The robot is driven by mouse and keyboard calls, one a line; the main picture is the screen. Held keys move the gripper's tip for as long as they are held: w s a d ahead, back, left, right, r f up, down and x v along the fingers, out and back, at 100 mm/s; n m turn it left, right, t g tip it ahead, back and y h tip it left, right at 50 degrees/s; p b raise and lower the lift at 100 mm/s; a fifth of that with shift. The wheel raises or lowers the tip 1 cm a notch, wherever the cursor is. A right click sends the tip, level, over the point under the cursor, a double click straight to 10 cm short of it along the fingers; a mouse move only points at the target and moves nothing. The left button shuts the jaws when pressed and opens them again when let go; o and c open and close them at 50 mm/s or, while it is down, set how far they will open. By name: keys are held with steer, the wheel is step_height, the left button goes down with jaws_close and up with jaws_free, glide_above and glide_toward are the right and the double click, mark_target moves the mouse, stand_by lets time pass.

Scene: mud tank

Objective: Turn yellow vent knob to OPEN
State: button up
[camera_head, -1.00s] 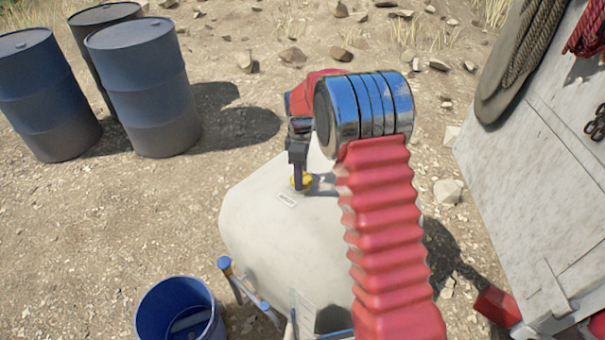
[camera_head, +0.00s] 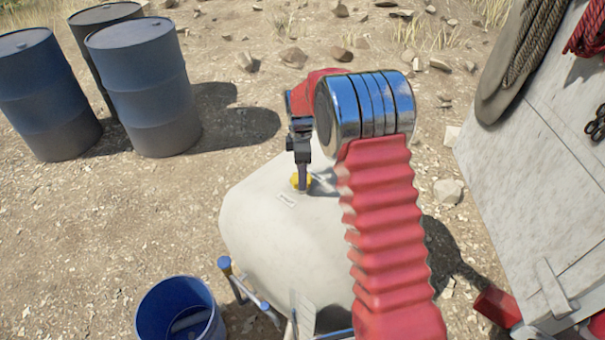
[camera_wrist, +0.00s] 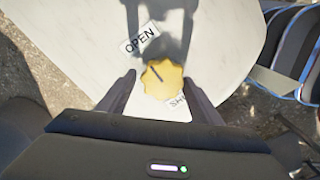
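The yellow vent knob (camera_wrist: 162,79) sits on top of the pale tank (camera_head: 265,230), and it also shows in the head view (camera_head: 296,182), partly behind my gripper. It has a scalloped rim and a dark pointer mark slanting to the upper left, roughly toward the OPEN label (camera_wrist: 140,37). A second label (camera_wrist: 178,101), partly hidden, reads "SH" at the lower right of the knob. My gripper (camera_wrist: 159,78) is open, one finger on each side of the knob. A gap shows at the left finger; the right finger is very close, and I cannot tell if it touches.
Several dark blue drums (camera_head: 145,90) stand at the back left. A blue bucket (camera_head: 180,310) is at the front left. A white panel (camera_head: 545,180) with hanging ropes stands at the right. Stony ground lies open behind the tank.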

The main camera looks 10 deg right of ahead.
steer(key=o, duration=0.3)
steer(key=shift+s, duration=0.1)
steer(key=shift+o, duration=0.2)
steer(key=shift+f, duration=0.1)
step_height(320, 180, up, 14)
stand_by(0.4)
steer(key=shift+f+m, duration=0.15)
steer(key=shift+m, duration=0.15)
